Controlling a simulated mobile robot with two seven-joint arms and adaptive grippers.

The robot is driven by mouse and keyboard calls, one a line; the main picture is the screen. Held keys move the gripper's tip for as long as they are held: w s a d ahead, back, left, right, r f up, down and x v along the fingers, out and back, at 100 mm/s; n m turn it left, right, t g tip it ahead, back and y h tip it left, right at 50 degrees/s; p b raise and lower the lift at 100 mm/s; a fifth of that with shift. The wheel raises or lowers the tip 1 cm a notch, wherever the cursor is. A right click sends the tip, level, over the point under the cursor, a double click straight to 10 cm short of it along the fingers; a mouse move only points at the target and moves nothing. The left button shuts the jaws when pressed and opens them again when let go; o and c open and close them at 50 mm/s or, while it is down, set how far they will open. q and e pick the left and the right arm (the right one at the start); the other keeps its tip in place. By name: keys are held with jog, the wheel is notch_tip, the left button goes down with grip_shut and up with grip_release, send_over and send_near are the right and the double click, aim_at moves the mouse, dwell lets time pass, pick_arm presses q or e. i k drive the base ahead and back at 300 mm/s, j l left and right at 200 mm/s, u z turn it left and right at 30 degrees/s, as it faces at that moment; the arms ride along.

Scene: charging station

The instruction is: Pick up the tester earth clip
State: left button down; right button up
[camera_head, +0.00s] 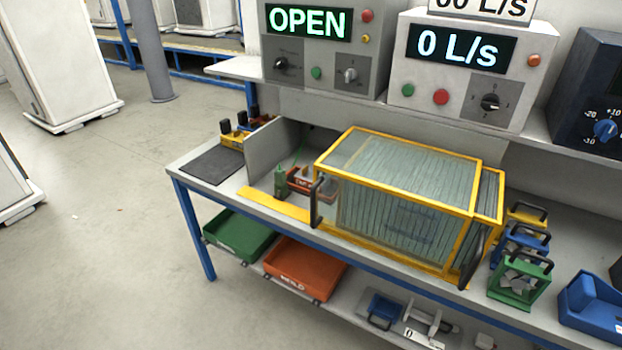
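A small upright green item (280,182), which may be the tester earth clip, stands on the bench to the left of the yellow-framed clear enclosure (398,200). A thin green line rises from it. It is too small to tell its exact shape. A reddish-brown item (300,180) sits right behind it, partly hidden by the enclosure's frame and dark handle. Neither of my grippers is in view.
A grey panel (273,150) stands left of the green item, with a dark mat (212,165) beyond it. A yellow strip (274,205) runs along the front edge. Green (238,236) and orange (303,268) trays sit below. Handled blocks (520,280) stand at right.

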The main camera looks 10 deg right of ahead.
aim_at(280, 184)
jog(key=i+j+z, duration=0.4)
jog(key=j, duration=0.2)
jog(key=i+j+z, duration=0.4)
jog(key=j, duration=0.3)
